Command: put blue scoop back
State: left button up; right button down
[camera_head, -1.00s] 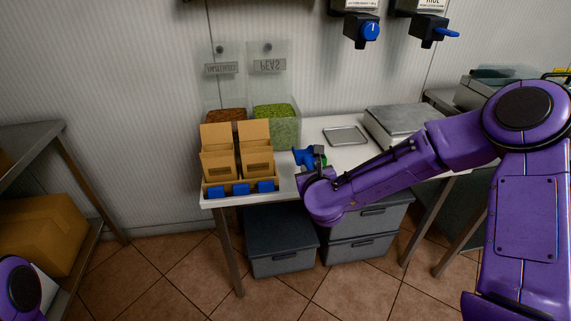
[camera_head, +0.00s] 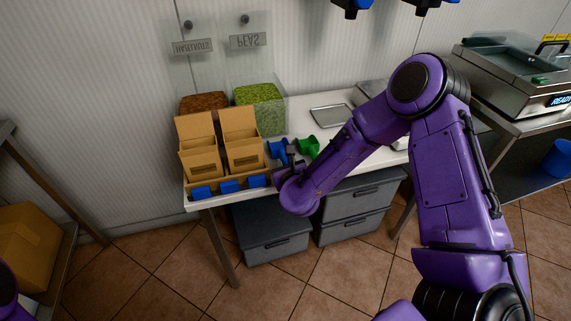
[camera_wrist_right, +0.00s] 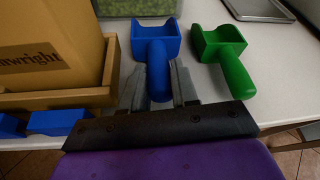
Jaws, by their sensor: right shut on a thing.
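The blue scoop (camera_head: 277,149) is at the front of the white table, just right of the cardboard boxes. In the right wrist view the blue scoop (camera_wrist_right: 156,42) has its open end pointing away from me and its handle towards me. My right gripper (camera_head: 290,164) is shut on that handle, one finger on each side, as the wrist view shows (camera_wrist_right: 159,86). I cannot tell whether the scoop touches the tabletop. A green scoop (camera_head: 308,147) lies on the table to its right, apart from it, and shows in the wrist view (camera_wrist_right: 222,43). My left gripper is out of view.
Clear bins of hazelnuts (camera_head: 204,103) and peas (camera_head: 261,97) stand behind two open cardboard boxes (camera_head: 240,155). Blue items (camera_head: 229,186) sit along the boxes' front. A metal tray (camera_head: 330,116) lies behind the green scoop. Grey drawers (camera_head: 268,230) stand below the table.

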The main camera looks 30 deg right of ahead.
jog(key=shift+f, duration=0.35)
jog(key=shift+f, duration=0.25)
jog(key=c, duration=0.8)
grip_release()
jog(key=shift+c, duration=0.2)
jog(key=shift+r, duration=0.1)
